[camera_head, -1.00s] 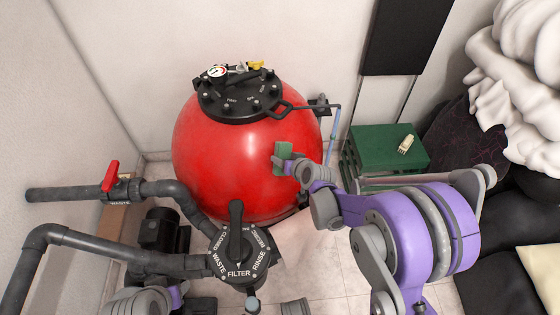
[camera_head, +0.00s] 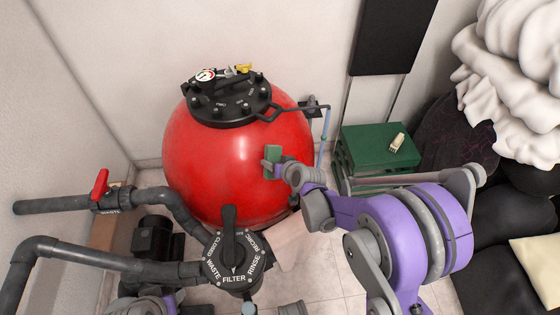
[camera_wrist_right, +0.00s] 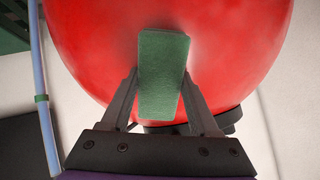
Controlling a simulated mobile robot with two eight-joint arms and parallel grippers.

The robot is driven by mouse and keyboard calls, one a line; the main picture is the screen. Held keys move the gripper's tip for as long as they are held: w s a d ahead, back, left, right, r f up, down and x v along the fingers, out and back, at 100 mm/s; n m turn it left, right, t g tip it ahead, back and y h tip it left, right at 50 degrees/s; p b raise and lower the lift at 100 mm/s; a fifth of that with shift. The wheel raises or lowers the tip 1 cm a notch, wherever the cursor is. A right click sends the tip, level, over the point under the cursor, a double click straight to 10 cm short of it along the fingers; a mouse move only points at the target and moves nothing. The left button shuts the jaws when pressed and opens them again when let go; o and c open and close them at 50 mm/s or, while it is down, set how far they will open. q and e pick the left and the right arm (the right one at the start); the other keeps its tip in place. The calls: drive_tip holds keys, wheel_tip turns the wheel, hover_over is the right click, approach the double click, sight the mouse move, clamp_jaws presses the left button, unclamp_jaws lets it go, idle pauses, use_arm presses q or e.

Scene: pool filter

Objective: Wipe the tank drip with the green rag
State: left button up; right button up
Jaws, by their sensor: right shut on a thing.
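The green rag (camera_head: 272,155) is a small upright block at the right front side of the red tank (camera_head: 215,175). My right gripper (camera_head: 277,165) is shut on the rag, and the arm comes in from the right. In the right wrist view the rag (camera_wrist_right: 163,72) sits between the two fingers (camera_wrist_right: 160,100) against the red tank (camera_wrist_right: 90,40). It looks close to or touching the tank; I cannot tell which. I see no distinct drip on the tank. Part of my left arm shows at the bottom left, but its fingers are out of view.
A valve dial (camera_head: 232,262) and grey pipes (camera_head: 90,262) stand in front of the tank. A red-handled valve (camera_head: 101,184) is at the left. A green crate (camera_head: 375,148) with a small object stands at the right. A thin blue tube (camera_head: 326,125) runs beside the tank.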

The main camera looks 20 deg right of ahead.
sight(250, 170)
drive_tip(key=shift+s+a+b, duration=0.1)
drive_tip(key=shift+s+a, duration=0.15)
drive_tip(key=shift+a, duration=1.05)
drive_tip(key=shift+s+a+b, duration=0.15)
drive_tip(key=shift+s+a, duration=0.1)
drive_tip(key=shift+a, duration=1)
drive_tip(key=shift+s+a+b, duration=0.1)
drive_tip(key=shift+s+a, duration=0.15)
drive_tip(key=shift+a, duration=1.05)
drive_tip(key=shift+d+r, duration=0.1)
drive_tip(key=shift+s+d+r+p, duration=0.1)
drive_tip(key=shift+s+r+p, duration=0.2)
drive_tip(key=shift+s+r, duration=0.1)
drive_tip(key=p+v, duration=0.2)
drive_tip(key=v, duration=0.4)
drive_tip(key=shift+s+p, duration=0.4)
drive_tip(key=shift+d+r, duration=0.1)
drive_tip(key=shift+r, duration=0.05)
